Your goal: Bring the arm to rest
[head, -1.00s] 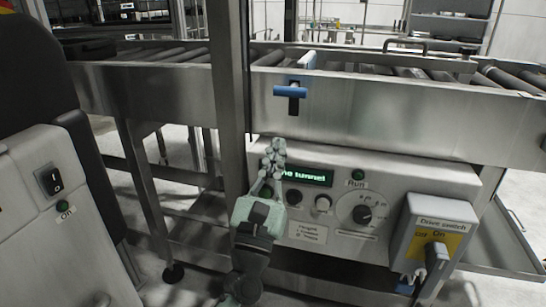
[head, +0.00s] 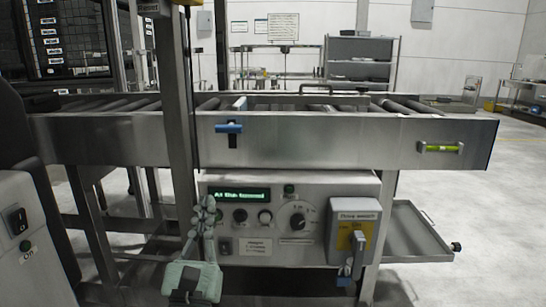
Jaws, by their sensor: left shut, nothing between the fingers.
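My left gripper (head: 205,211) is shut and empty. It points up in front of the left part of the control panel (head: 305,187), covering some of that panel's left side. The panel has a lit green display (head: 239,195), dark and white knobs, a dial (head: 298,221) and a green lamp (head: 289,188). I cannot tell whether the fingertips touch the panel. My right gripper does not show.
A grey drive switch box (head: 353,230) with a yellow plate is right of the panel. The steel roller conveyor (head: 330,139) runs above, with a blue handle (head: 229,128). A steel post (head: 180,150) stands left of the gripper. A tray (head: 412,232) juts out at right; floor beyond is clear.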

